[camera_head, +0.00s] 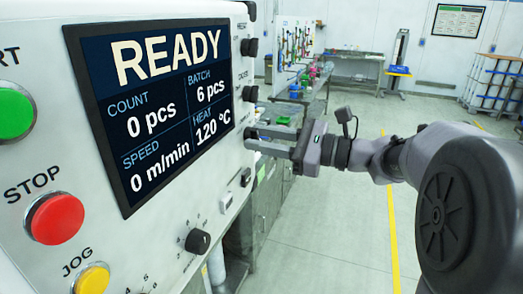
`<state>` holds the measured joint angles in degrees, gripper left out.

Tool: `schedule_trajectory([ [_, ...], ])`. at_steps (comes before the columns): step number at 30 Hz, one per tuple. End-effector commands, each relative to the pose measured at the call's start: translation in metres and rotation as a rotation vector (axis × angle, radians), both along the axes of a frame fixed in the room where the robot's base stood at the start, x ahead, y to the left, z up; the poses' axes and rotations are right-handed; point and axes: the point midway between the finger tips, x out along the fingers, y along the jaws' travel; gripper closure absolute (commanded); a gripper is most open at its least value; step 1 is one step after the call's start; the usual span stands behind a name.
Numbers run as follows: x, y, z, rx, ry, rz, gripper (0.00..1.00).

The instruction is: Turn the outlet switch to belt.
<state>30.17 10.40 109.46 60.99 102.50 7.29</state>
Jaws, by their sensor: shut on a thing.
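A white machine panel (215,178) fills the left side, seen at a steep angle. Its right part carries a column of small dark knobs, an upper one (250,47) and a middle one (250,93). My gripper (252,140) reaches in from the right, its two fingers pointing left at the panel. It is shut on a dark knob below the middle one, which the fingers mostly hide. The small labels there are too blurred to read, so I cannot tell which knob is the outlet switch or where it points.
The screen (150,105) reads READY. Green (14,112), red STOP (55,218) and yellow JOG (93,279) buttons line the left. A black dial (198,241) and small switches sit below the screen. Open floor (340,235) lies right of the panel.

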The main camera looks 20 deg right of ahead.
Motion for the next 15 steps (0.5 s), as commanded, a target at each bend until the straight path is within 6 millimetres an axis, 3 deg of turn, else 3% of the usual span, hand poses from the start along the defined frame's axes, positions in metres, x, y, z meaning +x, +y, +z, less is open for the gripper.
schedule_trajectory([
  [15,0.0009,-0.0006,-0.0002,-0.102,-0.138,0.001,1.00],
])
